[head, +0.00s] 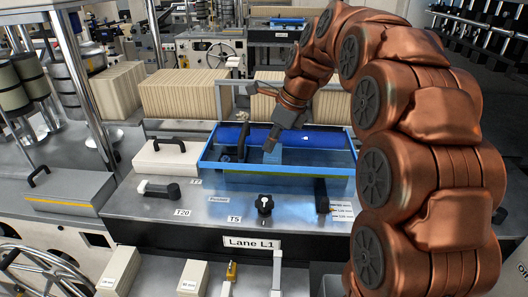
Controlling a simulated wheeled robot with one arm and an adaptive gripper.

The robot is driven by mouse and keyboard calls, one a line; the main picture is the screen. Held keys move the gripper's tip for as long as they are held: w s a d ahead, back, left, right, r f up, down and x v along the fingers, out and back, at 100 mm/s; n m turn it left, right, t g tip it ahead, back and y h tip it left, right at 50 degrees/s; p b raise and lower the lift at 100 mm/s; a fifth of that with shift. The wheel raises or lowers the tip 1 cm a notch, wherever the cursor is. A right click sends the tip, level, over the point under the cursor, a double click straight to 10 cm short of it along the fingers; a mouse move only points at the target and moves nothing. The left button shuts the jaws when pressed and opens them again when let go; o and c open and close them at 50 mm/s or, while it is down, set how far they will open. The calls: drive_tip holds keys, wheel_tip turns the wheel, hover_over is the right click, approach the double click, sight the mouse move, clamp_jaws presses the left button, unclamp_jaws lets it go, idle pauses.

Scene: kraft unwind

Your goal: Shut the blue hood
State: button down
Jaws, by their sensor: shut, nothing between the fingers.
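The blue hood (207,152) is a blue-edged, see-through panel on the grey machine top, behind the "Lane L1" sign. A dark blue roll shows through or behind it, and a black upright handle (243,143) stands at its left part. I cannot tell how far the hood is open. My copper arm comes in from the right and arches over the machine. My gripper (271,146) points down over the middle of the hood, shut and empty, to the right of the black handle. I cannot tell whether it touches the panel.
A cream lidded box (168,158) with a black handle stands left of the hood. A black lever (158,190) and a black knob (264,205) sit in front. Stacks of tan boards (180,95) stand behind. A grey box (68,192) is at the far left.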

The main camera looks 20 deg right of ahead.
drive_tip(key=b+v, duration=0.1)
drive_tip(key=v, duration=0.5)
drive_tip(key=shift+r+b, duration=0.35)
drive_tip(key=s+a+f+n+g+h, duration=0.1)
drive_tip(key=s+a+f+n, duration=0.1)
drive_tip(key=s+f+n, duration=0.5)
drive_tip(key=s+a+f+n+g+h, duration=0.1)
drive_tip(key=s+f+n, duration=0.6)
drive_tip(key=s, duration=0.8)
drive_tip(key=s+a+f+n+g+h, duration=0.1)
drive_tip(key=s+a+f+n+g, duration=0.1)
drive_tip(key=s+f+n, duration=0.5)
drive_tip(key=s+n, duration=0.4)
drive_tip(key=shift+s+a+h, duration=0.3)
drive_tip(key=shift+s+a, duration=0.05)
drive_tip(key=shift+s, duration=0.05)
drive_tip(key=shift+f, duration=0.15)
